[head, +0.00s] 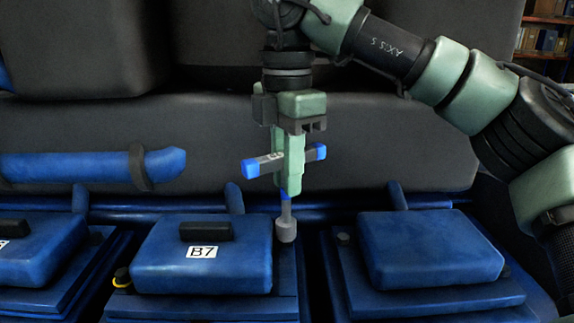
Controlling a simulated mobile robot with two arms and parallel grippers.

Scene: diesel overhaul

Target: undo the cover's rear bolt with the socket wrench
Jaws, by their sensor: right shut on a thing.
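The blue cover labelled B7 (203,258) sits in the lower middle, with a dark handle (205,230) on top. My right gripper (288,165) points straight down behind its right rear corner. It is shut on the socket wrench (264,163), a grey T-bar with blue ends and a shaft hanging down. The grey socket (286,232) is upright at the cover's right rear edge. The cover's rear bolt does not show; the socket may hide it, and I cannot tell whether it is seated. My left gripper is not in view.
A similar blue cover (430,250) lies to the right and another (35,250) to the left. A bolt with a yellow ring (122,278) stands at B7's front left corner. A blue pipe (95,165) runs behind at left, before a dark engine wall (390,135).

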